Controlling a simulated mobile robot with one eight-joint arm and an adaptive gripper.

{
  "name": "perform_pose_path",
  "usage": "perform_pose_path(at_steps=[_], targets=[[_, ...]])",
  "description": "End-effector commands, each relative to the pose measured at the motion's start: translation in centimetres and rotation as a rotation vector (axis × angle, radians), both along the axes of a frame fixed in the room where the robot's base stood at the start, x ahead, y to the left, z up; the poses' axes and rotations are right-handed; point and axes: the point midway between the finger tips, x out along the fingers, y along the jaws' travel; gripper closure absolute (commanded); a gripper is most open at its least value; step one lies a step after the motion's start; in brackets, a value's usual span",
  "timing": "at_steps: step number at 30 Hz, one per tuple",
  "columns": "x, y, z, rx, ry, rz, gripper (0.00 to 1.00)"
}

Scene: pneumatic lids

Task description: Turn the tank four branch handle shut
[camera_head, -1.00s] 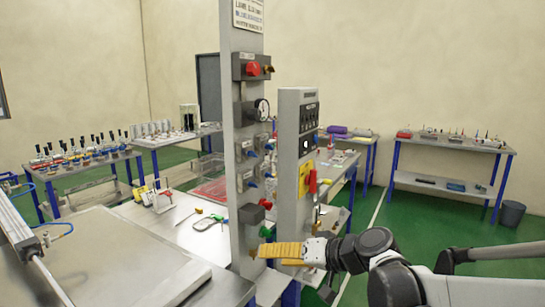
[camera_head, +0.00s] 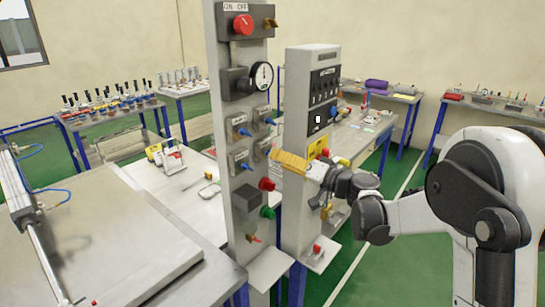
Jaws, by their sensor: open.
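The grey column (camera_head: 226,90) carries several small grey valve plates with blue handles: an upper left handle (camera_head: 244,132), an upper right handle (camera_head: 269,122) and a lower left handle (camera_head: 244,166). The lower right plate (camera_head: 261,151) is partly covered by my fingers. The labels are too small to read, so I cannot tell which handle is tank four's. My gripper (camera_head: 289,164) is open, with its yellow fingers pointing left at the lower right plate. The fingers are seen nearly edge-on; I cannot tell whether they touch a handle.
Above the plates are a gauge (camera_head: 262,76) and a red knob (camera_head: 243,25). Below are a red knob (camera_head: 266,184), a green knob (camera_head: 267,212) and a grey box (camera_head: 247,204). A second panel column (camera_head: 298,110) stands close behind my gripper. A metal bench (camera_head: 120,250) fills the left.

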Motion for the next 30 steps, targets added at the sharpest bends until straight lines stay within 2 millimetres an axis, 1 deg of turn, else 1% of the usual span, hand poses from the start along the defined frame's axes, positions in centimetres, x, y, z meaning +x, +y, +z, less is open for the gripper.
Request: perform_pose_path(at_steps=[1,6,10,17,18,20,21,22,23,30], targets=[[0.5,0.8,-0.1,0.000,0.000,0.003,0.48],[1.8,2.4,0.0,0.000,0.000,0.001,0.48],[2.2,2.8,0.0,-0.001,0.000,-0.001,0.48],[2.2,2.8,0.0,-0.001,0.000,-0.001,0.48],[2.2,2.8,0.0,-0.001,0.000,-0.001,0.55],[2.2,2.8,0.0,-0.001,0.000,-0.001,0.74],[2.2,2.8,0.0,-0.001,0.000,-0.001,0.86],[2.2,2.8,0.0,-0.001,0.000,-0.001,0.95],[2.2,2.8,0.0,-0.001,0.000,-0.001,1.00],[2.2,2.8,0.0,0.006,0.009,-0.001,1.00]])
